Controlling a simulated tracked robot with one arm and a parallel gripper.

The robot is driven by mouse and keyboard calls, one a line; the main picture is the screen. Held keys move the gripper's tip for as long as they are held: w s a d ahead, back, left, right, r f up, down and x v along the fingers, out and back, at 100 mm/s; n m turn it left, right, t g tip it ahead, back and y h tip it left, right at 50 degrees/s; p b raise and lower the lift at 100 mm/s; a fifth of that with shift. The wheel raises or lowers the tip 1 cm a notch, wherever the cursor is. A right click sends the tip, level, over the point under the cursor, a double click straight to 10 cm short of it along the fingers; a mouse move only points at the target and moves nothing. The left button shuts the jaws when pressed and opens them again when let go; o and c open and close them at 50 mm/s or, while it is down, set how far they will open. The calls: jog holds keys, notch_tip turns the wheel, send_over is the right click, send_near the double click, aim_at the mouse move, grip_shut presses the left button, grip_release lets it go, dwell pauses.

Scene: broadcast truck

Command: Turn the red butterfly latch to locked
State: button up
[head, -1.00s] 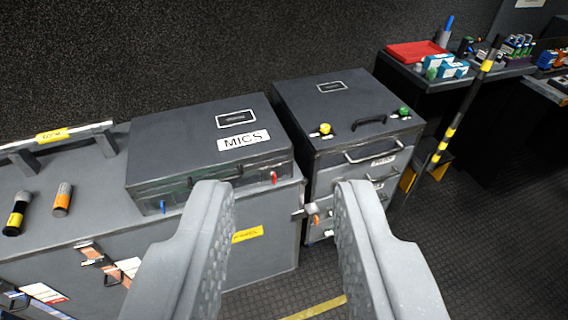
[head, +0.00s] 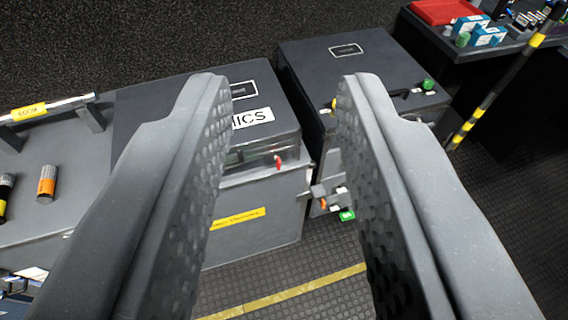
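The red butterfly latch (head: 278,162) is a small red tab on the front face of the dark MICS case (head: 283,120), near its right corner. It is too small to tell which way it is turned. My gripper (head: 284,85) is open and empty, its two grey fingers wide apart in the foreground. The latch shows between the fingers, nearer the left one, and neither finger appears to touch it. The left finger hides much of the MICS case, and the blue latch is not visible.
A second dark case (head: 350,65) with a green latch (head: 428,84) stands to the right; a yellow latch is partly hidden. Two cylinders, one orange (head: 47,184), lie on the grey bench at left. A striped pole (head: 490,98) stands at right.

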aim_at(280, 166)
jog(key=w+d+f+n+b, duration=0.1)
jog(key=w+d+f, duration=0.3)
jog(key=w+f, duration=0.85)
jog(key=w+d+f+n+b, duration=0.1)
jog(key=w+d+f, duration=0.2)
jog(key=w+f, duration=0.9)
jog(key=a+f+t+y+b, duration=0.25)
jog(key=f+y, duration=0.35)
jog(key=f, duration=2.8)
jog(key=shift+n+g, duration=0.3)
jog(key=shift+g, duration=0.05)
jog(key=x, duration=0.4)
jog(key=b+x, duration=0.1)
jog(key=x, duration=0.9)
jog(key=shift+a+f+b, duration=0.2)
jog(key=shift+f+b, duration=0.1)
jog(key=shift+b, duration=0.05)
jog(key=shift+d, duration=0.1)
grip_shut()
